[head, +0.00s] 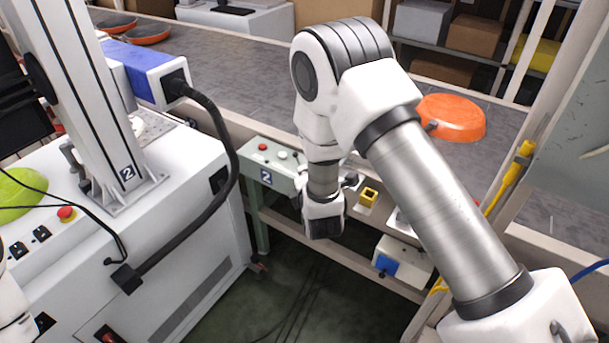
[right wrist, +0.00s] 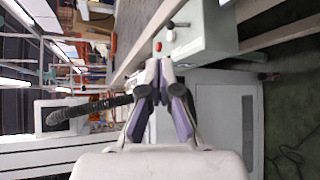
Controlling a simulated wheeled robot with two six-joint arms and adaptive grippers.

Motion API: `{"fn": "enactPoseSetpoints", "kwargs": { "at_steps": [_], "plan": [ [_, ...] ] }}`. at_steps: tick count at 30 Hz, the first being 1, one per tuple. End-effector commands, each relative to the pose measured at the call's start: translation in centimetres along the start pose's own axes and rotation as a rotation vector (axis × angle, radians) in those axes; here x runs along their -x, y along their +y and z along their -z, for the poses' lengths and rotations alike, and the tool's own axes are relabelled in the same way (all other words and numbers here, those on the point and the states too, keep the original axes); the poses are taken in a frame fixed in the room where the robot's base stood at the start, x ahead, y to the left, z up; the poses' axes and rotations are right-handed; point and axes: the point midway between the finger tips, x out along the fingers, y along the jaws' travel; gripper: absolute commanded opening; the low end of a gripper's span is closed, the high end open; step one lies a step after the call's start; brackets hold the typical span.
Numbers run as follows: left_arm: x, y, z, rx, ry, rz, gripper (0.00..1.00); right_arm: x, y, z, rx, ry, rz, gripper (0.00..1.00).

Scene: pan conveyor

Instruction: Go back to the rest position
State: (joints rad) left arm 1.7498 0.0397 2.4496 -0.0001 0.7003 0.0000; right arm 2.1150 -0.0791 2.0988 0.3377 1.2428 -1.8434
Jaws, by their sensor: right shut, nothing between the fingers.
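My right gripper (right wrist: 160,68) is shut and empty in the right wrist view, its two dark fingers drawn together at the tips. Beyond them is the grey-green control box (right wrist: 205,35) with a red button and small knobs. I cannot tell the exact gap between fingertips and box. My left gripper is in neither view.
The conveyor (head: 240,75) runs behind my arm. An orange pan (head: 455,118) lies on it at right; more pans (head: 147,34) are at far left. A white machine (head: 160,240) stands at left with a black hose. Yellow (head: 369,196) and blue (head: 387,264) items are under the conveyor edge.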

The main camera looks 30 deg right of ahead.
Motion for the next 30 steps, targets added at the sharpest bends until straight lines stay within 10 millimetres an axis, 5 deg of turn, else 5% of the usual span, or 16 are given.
{"fn": "enactPoseSetpoints", "kwargs": {
  "at_steps": [17,20,23,26,30],
  "plan": [
    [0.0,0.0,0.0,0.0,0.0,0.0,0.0,0.3,-0.6,0.1,0.003,0.002,0.011,0.0],
    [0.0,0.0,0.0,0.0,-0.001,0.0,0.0,0.5,-4.3,0.3,0.01,0.007,0.074,0.0],
    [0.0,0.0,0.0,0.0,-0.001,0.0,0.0,2.6,-11.1,0.6,0.03,0.04,0.215,0.0],
    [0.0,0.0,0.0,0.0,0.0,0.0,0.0,7.0,-19.0,1.4,-0.093,0.091,0.441,0.0],
    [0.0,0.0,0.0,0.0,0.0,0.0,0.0,16.0,-28.1,2.3,-0.497,0.024,0.832,0.0]
  ]
}}
